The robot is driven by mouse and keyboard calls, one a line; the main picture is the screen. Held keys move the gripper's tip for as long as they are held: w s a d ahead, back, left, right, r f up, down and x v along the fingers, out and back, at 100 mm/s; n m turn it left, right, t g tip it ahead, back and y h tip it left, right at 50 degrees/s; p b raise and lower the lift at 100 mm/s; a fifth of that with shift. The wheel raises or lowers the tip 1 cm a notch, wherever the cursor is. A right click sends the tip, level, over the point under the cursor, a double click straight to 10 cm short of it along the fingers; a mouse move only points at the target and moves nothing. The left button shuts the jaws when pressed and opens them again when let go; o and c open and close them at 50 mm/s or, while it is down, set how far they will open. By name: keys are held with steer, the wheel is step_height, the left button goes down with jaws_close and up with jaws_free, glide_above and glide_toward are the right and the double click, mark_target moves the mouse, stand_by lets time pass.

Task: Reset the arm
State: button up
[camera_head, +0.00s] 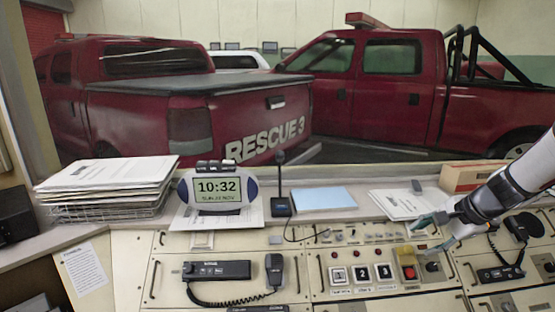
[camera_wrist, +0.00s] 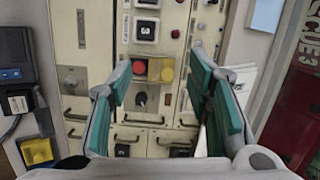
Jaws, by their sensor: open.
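My gripper (camera_head: 430,222) reaches in from the right over the console and is open and empty. In the wrist view its two teal-padded fingers (camera_wrist: 160,68) stand wide apart, with the panel visible between them. A red round button (camera_wrist: 166,75) on a yellow block and a black knob (camera_wrist: 141,98) lie in that gap, beyond the fingers. In the head view the red button (camera_head: 409,272) with its yellow block sits just below my gripper, and the knob (camera_head: 432,266) is to its right. No contact with the panel is visible.
The beige console (camera_head: 220,294) holds numbered buttons (camera_head: 361,273) and a radio handset (camera_head: 274,268). A clock (camera_head: 219,190), a desk microphone (camera_head: 281,200), paper stacks (camera_head: 105,174) and a cardboard box (camera_head: 470,176) stand on the ledge behind. Red trucks (camera_head: 200,105) show beyond the window.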

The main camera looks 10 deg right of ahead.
steer(key=s+a+r+n+g, duration=0.1)
steer(key=s+a+r+n, duration=0.35)
steer(key=a, duration=0.45)
steer(key=s+a+r+n+g, duration=0.1)
steer(key=s+a+r+n, duration=0.3)
steer(key=a, duration=0.4)
steer(key=s+a+r+n+h, duration=0.1)
steer(key=s+a+n, duration=0.3)
steer(key=s, duration=0.4)
steer(key=s+a+r+n+h, duration=0.1)
steer(key=s+a+r+n, duration=0.2)
steer(key=s, duration=0.5)
steer(key=shift+s+a+r+n+t, duration=0.15)
steer(key=shift+s+a+n+t, duration=0.2)
steer(key=shift+n, duration=0.3)
